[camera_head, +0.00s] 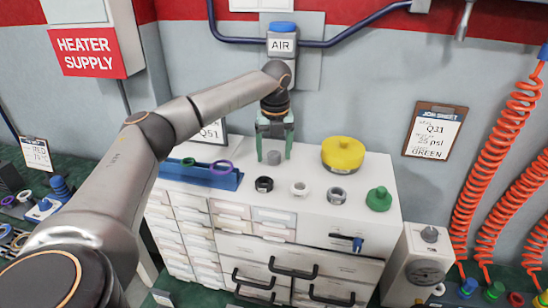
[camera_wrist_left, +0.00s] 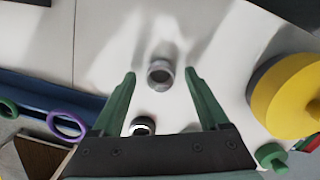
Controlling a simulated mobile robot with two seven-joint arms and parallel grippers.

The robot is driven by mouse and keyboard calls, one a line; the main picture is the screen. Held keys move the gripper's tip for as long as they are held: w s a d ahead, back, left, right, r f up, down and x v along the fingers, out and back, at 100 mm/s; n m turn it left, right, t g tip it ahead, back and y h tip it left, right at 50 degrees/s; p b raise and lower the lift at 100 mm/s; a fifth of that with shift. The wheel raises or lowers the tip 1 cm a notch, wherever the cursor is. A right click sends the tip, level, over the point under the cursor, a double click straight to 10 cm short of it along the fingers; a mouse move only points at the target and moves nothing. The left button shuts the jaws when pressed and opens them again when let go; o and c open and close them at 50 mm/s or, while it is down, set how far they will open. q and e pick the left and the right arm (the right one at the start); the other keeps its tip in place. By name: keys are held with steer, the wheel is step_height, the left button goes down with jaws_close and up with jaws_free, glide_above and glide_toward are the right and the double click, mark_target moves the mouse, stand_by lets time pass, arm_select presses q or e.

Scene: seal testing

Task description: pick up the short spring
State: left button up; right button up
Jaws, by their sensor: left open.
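My left gripper (camera_head: 274,156) is open above the white top of the drawer cabinet, its green fingers pointing down. A small grey hollow cylinder (camera_head: 274,158) shows between the fingers; its coils are too small to make out, so I cannot tell for certain that it is the short spring. In the left wrist view the grey cylinder (camera_wrist_left: 160,74) lies between the tips of the open left gripper (camera_wrist_left: 160,72), with a gap on each side. Several other small parts stand nearer: a black ring (camera_head: 264,184), a pale grey part (camera_head: 299,188) and a grey ring (camera_head: 336,195). My right gripper is not in view.
A yellow round part (camera_head: 343,155) and a green knobbed part (camera_head: 379,199) stand to the right on the cabinet top (camera_head: 325,225). A blue tray (camera_head: 207,177) with green and purple rings lies to the left. The wall with the AIR box (camera_head: 281,43) is behind.

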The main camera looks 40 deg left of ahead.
arm_select(q)
jaws_close()
stand_by(0.6)
